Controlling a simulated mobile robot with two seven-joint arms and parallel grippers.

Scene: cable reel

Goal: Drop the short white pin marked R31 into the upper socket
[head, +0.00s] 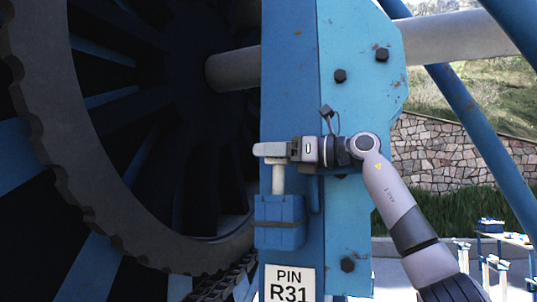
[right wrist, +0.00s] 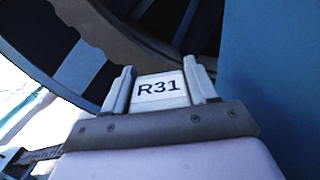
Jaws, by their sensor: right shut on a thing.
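My right gripper (head: 272,150) is shut on the short white pin (head: 278,180), at its top. The pin stands upright below the fingers. Its lower end meets the top of a blue socket block (head: 280,222) on the blue post; I cannot tell how far it is inside. In the right wrist view the pin's white head (right wrist: 158,88), marked R31, sits between the two fingers of the gripper (right wrist: 160,90). A white sign (head: 289,285) reading PIN R31 is below the block. My left gripper is not in view.
The blue steel post (head: 350,220) with dark bolts stands right behind my right gripper. A large dark reel (head: 45,130) with a toothed rim fills the left. A chain (head: 225,280) runs low beside the post. Tables with blue items (head: 490,228) stand far right.

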